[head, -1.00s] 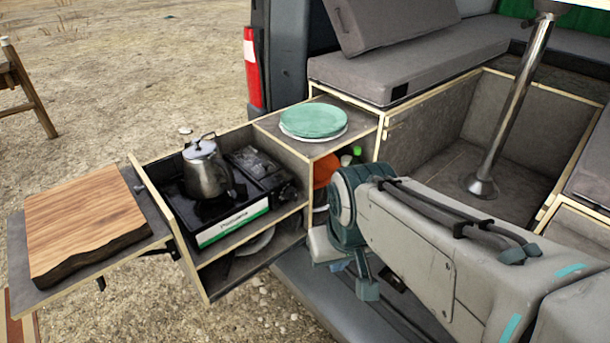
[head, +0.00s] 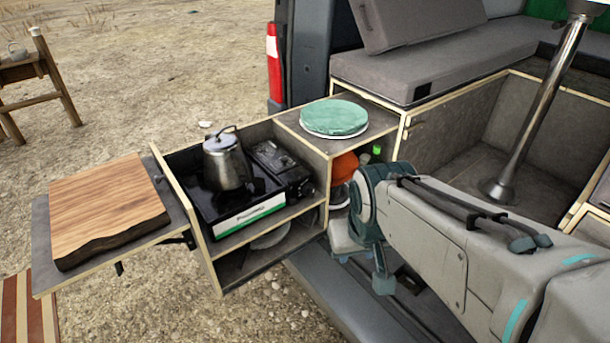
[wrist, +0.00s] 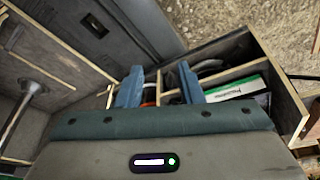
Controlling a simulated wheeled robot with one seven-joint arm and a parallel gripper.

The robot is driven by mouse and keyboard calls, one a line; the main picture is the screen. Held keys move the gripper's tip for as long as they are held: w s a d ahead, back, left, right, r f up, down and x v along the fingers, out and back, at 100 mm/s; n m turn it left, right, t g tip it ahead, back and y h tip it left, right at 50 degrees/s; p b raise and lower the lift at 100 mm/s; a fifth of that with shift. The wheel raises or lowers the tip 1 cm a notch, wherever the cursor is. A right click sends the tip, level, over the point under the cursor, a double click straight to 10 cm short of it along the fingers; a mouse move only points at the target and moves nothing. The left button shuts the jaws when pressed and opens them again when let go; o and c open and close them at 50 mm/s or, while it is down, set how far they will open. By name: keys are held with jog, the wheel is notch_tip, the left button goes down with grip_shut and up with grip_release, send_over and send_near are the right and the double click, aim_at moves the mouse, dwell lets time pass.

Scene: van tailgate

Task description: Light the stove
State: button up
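The stove (head: 249,217) is a black portable camping stove with a white and green front strip. It sits in the upper compartment of the pulled-out drawer unit, and its strip also shows in the wrist view (wrist: 237,110). A metal kettle (head: 226,168) stands upright on its left part. I cannot make out a knob or any flame. My gripper (wrist: 160,82) has its two blue fingers apart with nothing visible between them. It is outside the unit, to the right of the stove in the head view, where my arm partly hides it.
A green plate stack (head: 334,117) lies on the unit's top. Below the stove, a shelf holds a pale dish (head: 270,238). An orange item (head: 344,166) sits in the side compartment. A wooden board (head: 105,205) rests on the left side table. The sandy ground in front is open.

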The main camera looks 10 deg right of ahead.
jog(key=w+d+f+n+t+h+b, duration=0.1)
jog(key=w+d+f+t+b, duration=0.25)
jog(key=w, duration=0.45)
jog(key=w+d+f+n+t+b, duration=0.1)
jog(key=w+d+f+t+b, duration=0.3)
jog(key=w, duration=0.5)
jog(key=n+t+y+b, duration=0.45)
jog(key=y+b, duration=0.25)
jog(key=y, duration=0.3)
send_near(313, 189)
jog(key=shift+m, duration=0.45)
jog(key=x, duration=0.8)
jog(key=shift+w, duration=0.15)
grip_shut()
